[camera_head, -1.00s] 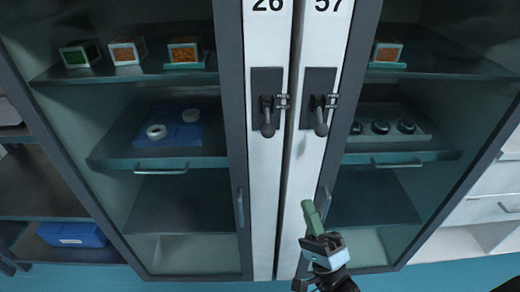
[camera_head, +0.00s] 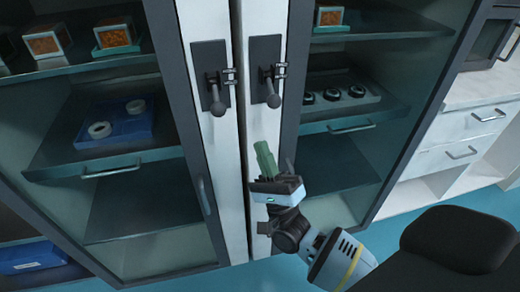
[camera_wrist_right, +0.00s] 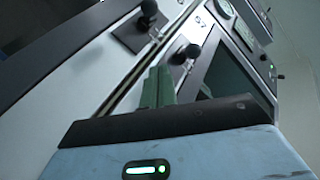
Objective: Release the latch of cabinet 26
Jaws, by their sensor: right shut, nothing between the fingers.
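The latch of cabinet 26 (camera_head: 217,84) is the left of two dark latches in the head view, a grey plate with a handle ending in a round knob that hangs down. In the right wrist view this latch (camera_wrist_right: 146,14) is at the top, partly cut off. My right gripper (camera_head: 264,150), with green fingers, is shut and empty. It is below the two latches in the picture, nearer the right one, and apart from both. The fingers also show in the right wrist view (camera_wrist_right: 159,84). My left gripper is not in view.
The latch of the neighbouring cabinet (camera_head: 267,75) is close on the right, across a narrow door gap. Glass doors show shelves with a blue tray (camera_head: 115,138) and small boxes (camera_head: 115,35). White drawers (camera_head: 470,140) stand at right.

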